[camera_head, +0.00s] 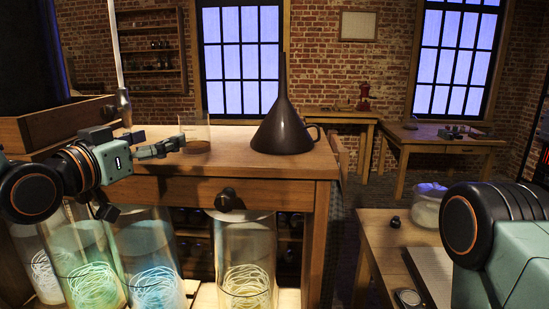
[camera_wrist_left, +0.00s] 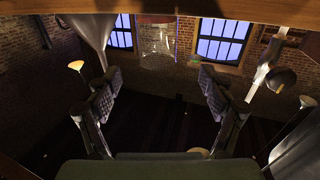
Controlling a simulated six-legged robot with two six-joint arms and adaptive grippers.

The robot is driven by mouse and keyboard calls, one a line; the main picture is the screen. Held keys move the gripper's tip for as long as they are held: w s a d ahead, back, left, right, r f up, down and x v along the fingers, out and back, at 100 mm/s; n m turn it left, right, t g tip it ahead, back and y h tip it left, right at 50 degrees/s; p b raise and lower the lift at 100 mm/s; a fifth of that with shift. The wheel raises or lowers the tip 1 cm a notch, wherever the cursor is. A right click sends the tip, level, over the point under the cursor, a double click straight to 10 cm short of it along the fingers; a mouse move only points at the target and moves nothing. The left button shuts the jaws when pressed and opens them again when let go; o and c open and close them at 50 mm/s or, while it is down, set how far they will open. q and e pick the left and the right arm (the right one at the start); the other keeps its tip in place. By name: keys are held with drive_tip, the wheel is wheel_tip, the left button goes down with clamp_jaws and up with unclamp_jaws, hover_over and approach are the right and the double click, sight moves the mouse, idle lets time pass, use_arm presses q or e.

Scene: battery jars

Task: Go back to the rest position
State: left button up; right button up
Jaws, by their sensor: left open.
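My left gripper (camera_head: 160,144) reaches in over the wooden workbench (camera_head: 313,166) from the left. Its jaws are apart, and nothing shows held between them. In the left wrist view, the two fingers stand wide apart with an empty gap (camera_wrist_left: 158,74) between them.
A dark funnel-shaped jug (camera_head: 285,122) stands right of the beaker. Several glass jars with coiled wire, including one at front (camera_head: 246,255), stand below the bench. A wooden box (camera_head: 70,120) and metal rod (camera_head: 118,60) are at left. A side table (camera_head: 375,222) is right.

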sight(184, 130)
use_arm(q)
drive_tip(key=p+x, duration=0.1)
drive_tip(key=x, duration=0.9)
drive_tip(key=shift+s+d+p, duration=0.1)
drive_tip(key=shift+p, duration=0.25)
drive_tip(key=shift+w+d+f, duration=0.15)
drive_tip(key=shift+w, duration=0.2)
drive_tip(key=shift+w+f, duration=0.15)
drive_tip(key=shift+f, duration=0.05)
drive_tip(key=shift+r, duration=0.15)
drive_tip(key=shift+s+r, duration=0.15)
drive_tip(key=shift+s, duration=0.15)
